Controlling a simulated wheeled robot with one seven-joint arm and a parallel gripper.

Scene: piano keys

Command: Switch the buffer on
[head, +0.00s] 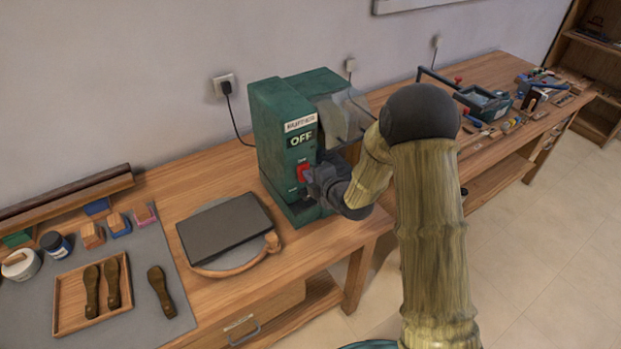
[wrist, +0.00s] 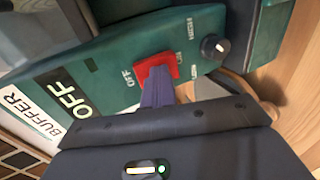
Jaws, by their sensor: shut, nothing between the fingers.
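The buffer (head: 280,120) is a green machine on the workbench, with a BUFFER label and a display reading OFF (head: 300,138). The display also shows in the wrist view (wrist: 66,97). Its red switch (head: 303,172) sits on the front panel below the display, and it shows close up in the wrist view (wrist: 158,68) beside the printed word OFF. My gripper (head: 314,177) is shut and empty, its fingertips at the red switch. In the wrist view the fingers (wrist: 157,84) overlap the switch's edge; I cannot tell whether they touch it.
A black knob (wrist: 214,47) is on the same panel. A dark flat case (head: 225,232) lies left of the buffer. A toolbox (head: 484,101) and tools lie on the bench at right.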

